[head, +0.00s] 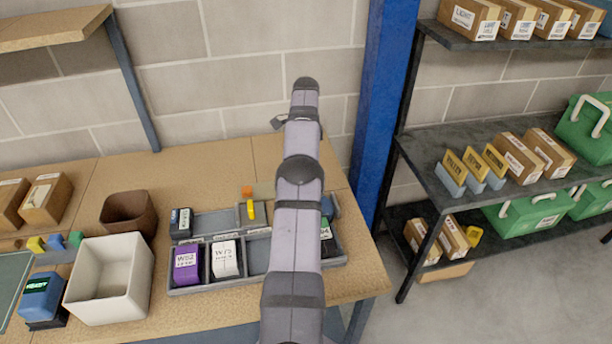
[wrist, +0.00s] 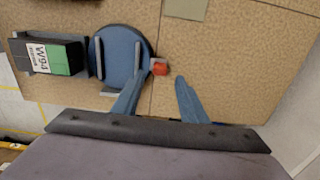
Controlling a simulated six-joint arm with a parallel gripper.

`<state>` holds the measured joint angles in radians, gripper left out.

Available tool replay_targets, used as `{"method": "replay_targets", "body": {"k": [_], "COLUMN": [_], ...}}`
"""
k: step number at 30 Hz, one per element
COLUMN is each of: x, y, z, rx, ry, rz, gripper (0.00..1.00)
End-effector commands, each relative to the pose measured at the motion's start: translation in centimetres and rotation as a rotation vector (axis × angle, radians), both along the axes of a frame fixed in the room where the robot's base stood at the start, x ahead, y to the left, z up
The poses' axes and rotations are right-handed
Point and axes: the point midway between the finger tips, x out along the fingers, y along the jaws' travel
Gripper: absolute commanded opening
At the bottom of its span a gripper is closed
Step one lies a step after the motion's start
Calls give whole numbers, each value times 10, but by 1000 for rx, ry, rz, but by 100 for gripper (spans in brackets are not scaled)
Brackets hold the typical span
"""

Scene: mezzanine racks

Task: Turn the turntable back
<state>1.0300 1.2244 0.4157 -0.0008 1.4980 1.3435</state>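The turntable (wrist: 122,58) is a blue round disc with a pale grey rail on its left and another bar at its lower edge, in the wrist view. A small orange-red knob (wrist: 160,67) sticks out at its right rim. My gripper (wrist: 160,84) is open, with two blue fingers apart. The knob shows just beyond the gap between the fingertips; I cannot tell whether either finger touches it. The left finger overlaps the disc's lower right edge in view. In the head view my arm hides most of the turntable; a bit of blue (head: 333,206) shows right of the arm.
A green, white and black box marked W94 (wrist: 48,55) stands left of the turntable. The grey tray (head: 215,282) holds purple and white boxes. A cream bin (head: 108,280) and brown bin (head: 128,212) stand to the left. A blue post (head: 385,100) rises behind right.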

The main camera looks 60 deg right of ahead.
Motion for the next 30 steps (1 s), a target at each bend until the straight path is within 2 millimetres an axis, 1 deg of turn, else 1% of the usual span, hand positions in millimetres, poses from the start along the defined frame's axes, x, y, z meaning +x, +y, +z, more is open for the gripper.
{"method": "replay_targets", "body": {"k": [1, 3, 7, 22, 26, 29, 30], "x": [0, 0, 0, 1, 12, 29, 38], "y": [-1, 0, 0, 1, 9, 25, 34], "z": [6, 11, 16, 17, 21, 27, 30], "rx": [-1, -1, 0, 0, -1, 0, 0], "ry": [-1, -1, 0, 0, -1, 1, 1], "rz": [-1, -1, -1, 4, 53, 140, 187], "gripper": [39, 39, 39, 39, 39, 39, 39]}}
